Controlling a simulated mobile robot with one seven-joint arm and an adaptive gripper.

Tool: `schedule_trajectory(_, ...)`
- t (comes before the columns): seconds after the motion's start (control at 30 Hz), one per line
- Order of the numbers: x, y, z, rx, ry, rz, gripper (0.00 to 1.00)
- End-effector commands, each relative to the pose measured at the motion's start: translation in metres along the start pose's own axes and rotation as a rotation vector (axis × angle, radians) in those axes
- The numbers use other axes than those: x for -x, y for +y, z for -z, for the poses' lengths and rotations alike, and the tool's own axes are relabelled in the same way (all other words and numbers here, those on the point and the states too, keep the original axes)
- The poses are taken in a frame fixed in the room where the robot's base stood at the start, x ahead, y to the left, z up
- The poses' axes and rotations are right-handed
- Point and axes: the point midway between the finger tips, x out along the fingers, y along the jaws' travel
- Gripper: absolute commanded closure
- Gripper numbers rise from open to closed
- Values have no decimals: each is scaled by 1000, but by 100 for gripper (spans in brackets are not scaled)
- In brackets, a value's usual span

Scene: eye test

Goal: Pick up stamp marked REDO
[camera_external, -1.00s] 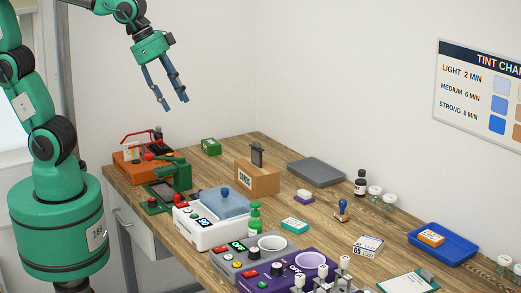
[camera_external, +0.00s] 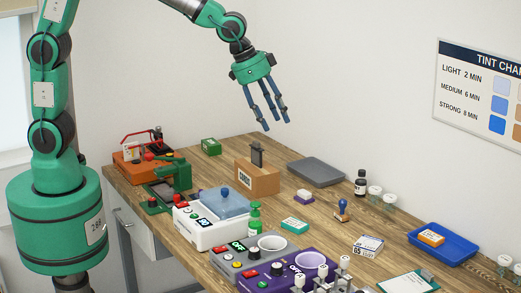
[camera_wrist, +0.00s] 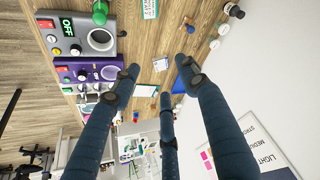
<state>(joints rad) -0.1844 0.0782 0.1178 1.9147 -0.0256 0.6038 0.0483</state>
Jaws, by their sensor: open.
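A stamp (camera_external: 342,211) with a blue handle and a brown base stands upright on the wooden table, right of the middle. No REDO marking can be read on it. A small brown and blue shape in the wrist view (camera_wrist: 188,28) looks like the same stamp. My gripper (camera_external: 272,122) has three slim blue fingers. It is open and empty, high above the back of the table, up and left of the stamp and apart from everything. Its spread fingers also show in the wrist view (camera_wrist: 160,75).
A grey tray (camera_external: 316,172) and a cardboard box (camera_external: 257,181) lie behind the stamp. A dark bottle (camera_external: 361,183) and glass jars (camera_external: 389,202) stand at its right. A blue tray (camera_external: 443,245) and a white labelled block (camera_external: 367,247) are nearer. Machines fill the left side.

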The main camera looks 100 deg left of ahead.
Motion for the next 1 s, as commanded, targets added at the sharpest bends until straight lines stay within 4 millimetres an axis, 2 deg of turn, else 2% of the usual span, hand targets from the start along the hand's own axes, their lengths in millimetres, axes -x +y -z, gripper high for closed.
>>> schedule_trajectory(0.03,-15,-6,8,6,-6,3,56)
schedule_trajectory(0.3,-88,-33,43,32,-17,15,56)
schedule_trajectory(0.7,-203,-78,70,69,-31,32,56)
schedule_trajectory(0.83,-229,-88,72,77,-35,35,56)
schedule_trajectory(1.0,-245,-95,74,82,-35,38,56)
